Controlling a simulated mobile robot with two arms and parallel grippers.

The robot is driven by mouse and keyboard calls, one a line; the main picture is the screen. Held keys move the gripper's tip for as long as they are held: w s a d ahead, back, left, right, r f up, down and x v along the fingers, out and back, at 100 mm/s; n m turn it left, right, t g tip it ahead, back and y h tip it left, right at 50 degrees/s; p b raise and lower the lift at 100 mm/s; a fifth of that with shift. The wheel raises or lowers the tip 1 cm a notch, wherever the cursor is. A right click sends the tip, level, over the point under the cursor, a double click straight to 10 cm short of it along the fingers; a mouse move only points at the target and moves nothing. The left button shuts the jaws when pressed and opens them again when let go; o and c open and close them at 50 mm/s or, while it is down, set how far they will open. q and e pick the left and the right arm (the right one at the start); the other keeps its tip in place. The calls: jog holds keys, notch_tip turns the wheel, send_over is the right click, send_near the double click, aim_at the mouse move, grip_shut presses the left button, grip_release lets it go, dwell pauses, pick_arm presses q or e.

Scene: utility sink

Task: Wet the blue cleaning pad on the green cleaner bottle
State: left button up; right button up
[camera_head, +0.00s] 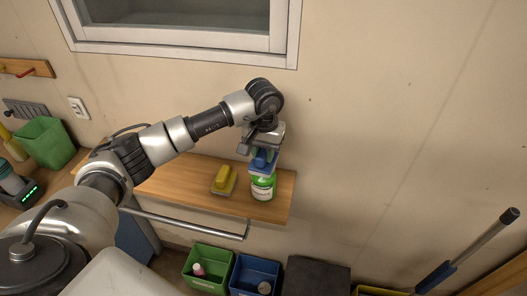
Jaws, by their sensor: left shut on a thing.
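My left gripper (265,146) points down above the right part of the wooden shelf (178,185). It is shut on the blue cleaning pad (262,160). The green cleaner bottle (262,187) stands upright on the shelf directly below the pad, and its top is hidden by the pad. The pad appears to be at the bottle's top, but I cannot tell whether they touch. My right gripper is not in view.
A yellow sponge-like block (222,178) lies on the shelf left of the bottle. A metal rail (190,224) runs along the shelf's front. Green (207,270) and blue bins (254,275) stand below. A green container (46,142) is at the far left.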

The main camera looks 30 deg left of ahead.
aim_at(263, 151)
pick_arm(q)
jog(key=shift+f+b, duration=0.1)
jog(key=shift+b, duration=0.3)
dwell(1.0)
dwell(0.5)
jog(key=shift+r+p, duration=0.45)
jog(key=shift+r, duration=0.5)
jog(key=shift+r+p, duration=0.95)
jog(key=shift+r, duration=1.7)
jog(key=shift+f, duration=0.15)
